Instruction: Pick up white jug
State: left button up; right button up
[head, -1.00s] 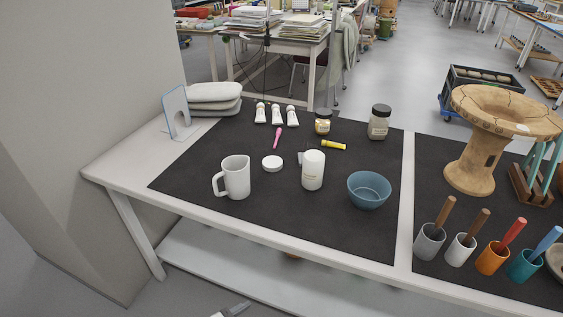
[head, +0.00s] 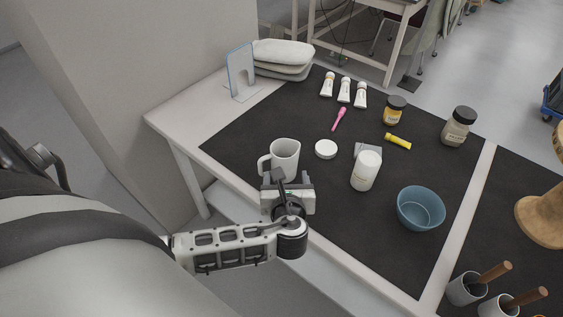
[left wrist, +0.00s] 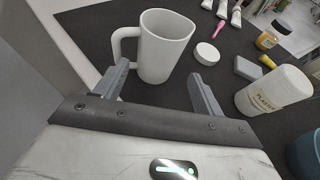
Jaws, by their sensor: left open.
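The white jug (head: 285,157) stands upright on the black mat near the table's front left, its handle to the left. In the left wrist view the jug (left wrist: 163,50) stands just beyond the fingertips, roughly between them, with its handle near the left finger. My left gripper (head: 287,178) is open and empty at the near side of the jug. Its two fingers also show in the left wrist view (left wrist: 158,80). I cannot tell whether a finger touches the jug. The gripper hides part of the jug's base in the head view. My right gripper is not in view.
A white plaster tub (head: 365,171) stands to the right of the jug, with a round white lid (head: 326,149) between them. A blue bowl (head: 421,208) is farther right. Mat around the lid is clear.

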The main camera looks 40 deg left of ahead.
aim_at(284, 160)
pick_arm(q)
jog(key=x, duration=0.8)
jog(key=shift+w+a, duration=0.15)
jog(key=shift+a, duration=0.1)
jog(key=c, duration=0.9)
jog(key=shift+r, duration=0.15)
jog(key=shift+r, duration=1.15)
jog(key=s+d+r, duration=0.9)
jog(key=d+r, duration=0.1)
jog(key=shift+d, duration=0.2)
jog(key=shift+s+r, duration=0.2)
